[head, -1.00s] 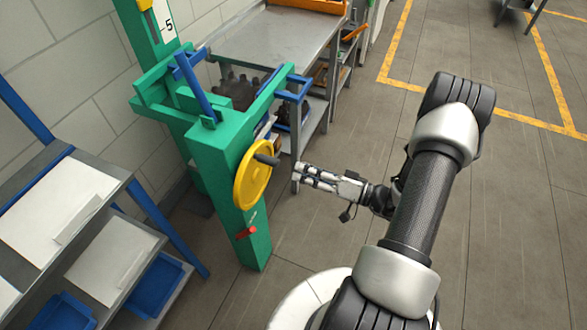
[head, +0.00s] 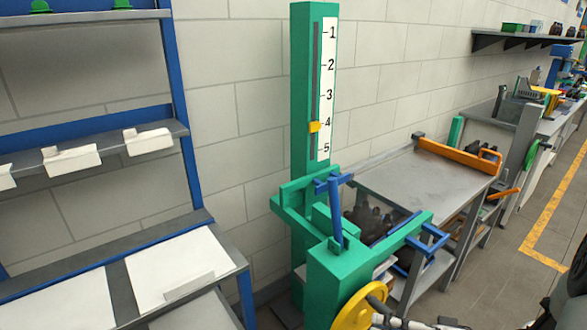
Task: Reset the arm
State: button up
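My gripper (head: 398,322) shows only as a thin strip at the bottom edge of the head view, close to the black handle (head: 378,304) of the yellow wheel (head: 358,312). Most of it is cut off, so its opening and any contact with the handle cannot be told. The wheel is on a green post (head: 335,285). A dark part of my arm shows at the lower right edge. Behind, a green column (head: 302,90) carries a scale (head: 326,80) numbered 1 to 5, with a yellow pointer (head: 314,127) just below 4.
Several dark bottles (head: 368,222) stand behind the post, between the green arms with blue bars. A grey metal table (head: 405,185) with an orange rail (head: 455,157) is behind them. A blue-framed rack (head: 178,90) with white boards (head: 180,268) fills the left. Floor is open at right.

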jog(key=s+a+r+n+g+h, duration=0.2)
jog(key=s+a+r+g+h, duration=0.45)
jog(key=s+a, duration=0.3)
jog(key=s+d+r+m+t+h, duration=0.2)
jog(key=s+d+r+t+h, duration=0.1)
jog(key=s+r+h, duration=0.3)
notch_tip(320, 180, up, 2)
jog(key=shift+d+r+t+h, duration=0.1)
jog(key=shift+d+t+h, duration=0.15)
jog(key=shift+t+h, duration=0.4)
jog(key=shift+s, duration=0.15)
